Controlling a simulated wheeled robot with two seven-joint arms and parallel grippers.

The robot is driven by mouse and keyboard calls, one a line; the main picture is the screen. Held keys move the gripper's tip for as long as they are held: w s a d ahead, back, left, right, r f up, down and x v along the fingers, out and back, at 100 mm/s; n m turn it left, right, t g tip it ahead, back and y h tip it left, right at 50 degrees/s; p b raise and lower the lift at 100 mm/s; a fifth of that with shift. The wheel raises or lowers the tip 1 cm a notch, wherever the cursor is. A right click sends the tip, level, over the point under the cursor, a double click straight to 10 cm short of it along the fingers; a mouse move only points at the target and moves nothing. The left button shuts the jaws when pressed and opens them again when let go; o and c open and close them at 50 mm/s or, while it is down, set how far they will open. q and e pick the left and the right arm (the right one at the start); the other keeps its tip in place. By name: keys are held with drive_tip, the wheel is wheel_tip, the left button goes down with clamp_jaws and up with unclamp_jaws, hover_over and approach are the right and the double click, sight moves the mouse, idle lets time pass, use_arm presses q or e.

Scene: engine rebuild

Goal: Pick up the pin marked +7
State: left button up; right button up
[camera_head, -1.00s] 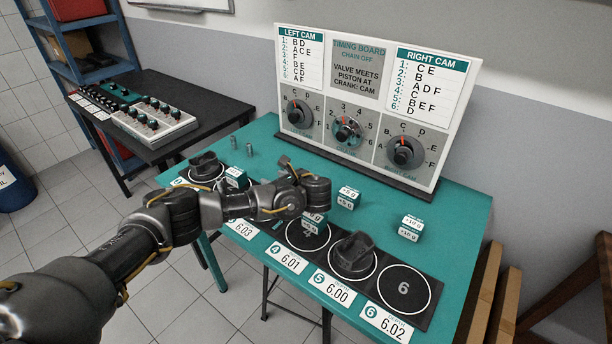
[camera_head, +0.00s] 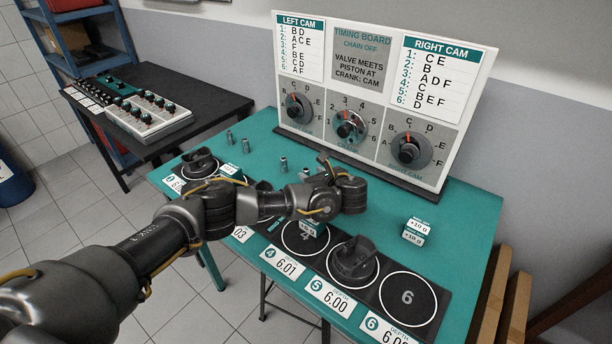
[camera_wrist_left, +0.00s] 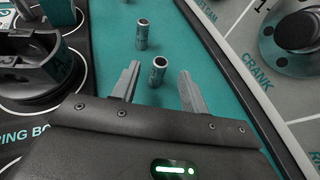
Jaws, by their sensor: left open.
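Small grey metal pins stand upright on the teal table. In the head view several show, including one pin (camera_head: 283,163) left of my left gripper (camera_head: 323,163). In the left wrist view one hollow-topped pin (camera_wrist_left: 158,70) stands between the spread fingers of my left gripper (camera_wrist_left: 157,84), with no clear contact. A second pin (camera_wrist_left: 142,35) stands farther off, beyond the fingertips. The markings on the pins are too small to read, so I cannot tell which is +7. My right gripper is not in view.
The timing board (camera_head: 385,60) with dials stands behind my gripper. Pistons (camera_head: 352,260) sit on a black numbered mat (camera_head: 375,292) along the front. White-and-teal weight blocks (camera_head: 418,230) lie at the right. A side table (camera_head: 215,95) holds a control panel.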

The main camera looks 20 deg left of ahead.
sight(307, 171)
use_arm(q)
drive_tip(key=shift+w+a, duration=0.25)
drive_tip(key=p+x, duration=0.1)
drive_tip(key=x, duration=0.3)
drive_tip(key=shift+w+a+f, duration=0.1)
drive_tip(key=shift+w+f, duration=0.05)
drive_tip(key=shift+f, duration=0.05)
clamp_jaws()
